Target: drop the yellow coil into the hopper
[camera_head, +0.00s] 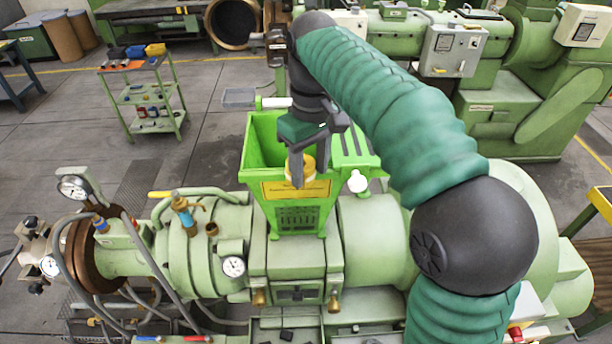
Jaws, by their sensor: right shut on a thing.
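The yellow coil (300,168) is held between the fingers of my right gripper (308,168), which is shut on it. My right arm comes in from the right and reaches over the machine. The bright green hopper (251,150) stands on the extruder with its open top facing up. In the picture, the coil and fingertips overlap the hopper's front rim and its yellow label. I cannot tell whether the coil is over the opening or in front of it. My left gripper is not in view.
The pale green extruder (370,240) carries gauges (233,267) and pipes to the left of the hopper. A white knob (357,182) sits right of the hopper. A tool cart (143,95) stands at the back left, with clear floor around it.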

